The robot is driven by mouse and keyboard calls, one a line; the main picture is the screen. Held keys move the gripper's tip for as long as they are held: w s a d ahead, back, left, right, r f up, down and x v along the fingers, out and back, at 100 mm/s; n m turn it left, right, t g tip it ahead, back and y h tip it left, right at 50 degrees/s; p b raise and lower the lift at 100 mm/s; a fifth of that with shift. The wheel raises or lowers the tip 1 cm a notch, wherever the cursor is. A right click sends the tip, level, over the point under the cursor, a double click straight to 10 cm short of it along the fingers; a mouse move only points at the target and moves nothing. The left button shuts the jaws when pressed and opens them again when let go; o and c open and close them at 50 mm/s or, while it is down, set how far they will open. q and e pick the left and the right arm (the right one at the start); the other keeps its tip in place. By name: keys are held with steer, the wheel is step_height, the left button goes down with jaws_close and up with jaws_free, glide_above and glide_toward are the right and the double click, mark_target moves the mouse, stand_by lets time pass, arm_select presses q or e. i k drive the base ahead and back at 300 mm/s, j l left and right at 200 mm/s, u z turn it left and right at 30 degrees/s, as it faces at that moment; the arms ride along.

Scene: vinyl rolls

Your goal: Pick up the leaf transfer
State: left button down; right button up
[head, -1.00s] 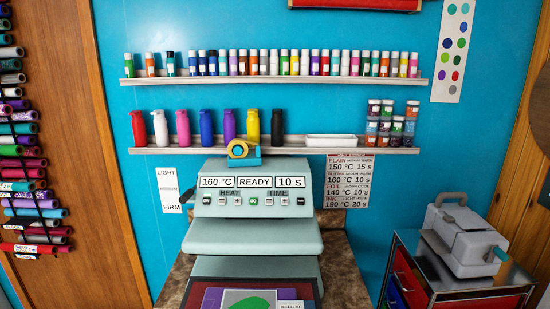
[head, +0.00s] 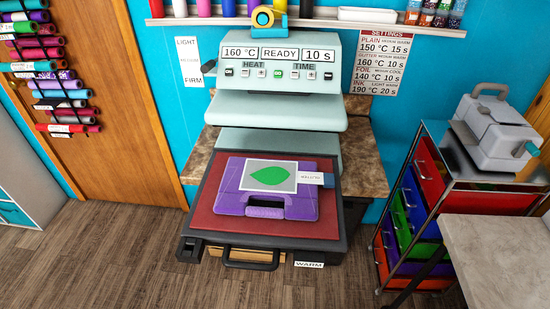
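The leaf transfer (head: 270,176) is a green leaf shape on a pale grey square sheet. It lies flat on a purple item (head: 232,198) that rests on the red pad (head: 204,214) of the pulled-out heat press drawer. A small white tag (head: 310,178) with print, seen upside down, sticks out at the sheet's right side, beside a blue piece. The heat press (head: 280,98) stands behind with its display reading 160 °C, READY, 10 s. Neither of my grippers is in the head view.
A drawer cart (head: 415,200) with a grey-white machine (head: 497,128) on top stands at right. A pale table (head: 500,255) fills the lower right corner. Vinyl rolls (head: 60,92) hang at left. A tape roll (head: 263,17) sits on the press. Wooden floor (head: 110,255) is open at left.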

mark_target(259, 175)
steer(key=k+l, duration=0.1)
steer(key=k, duration=0.2)
steer(key=k+l, duration=0.1)
steer(key=k, duration=0.25)
steer(key=i+j+z, duration=0.1)
steer(key=j+z, duration=0.65)
steer(key=i+j+z, duration=0.1)
steer(key=j+z, duration=0.15)
steer(key=z, duration=0.15)
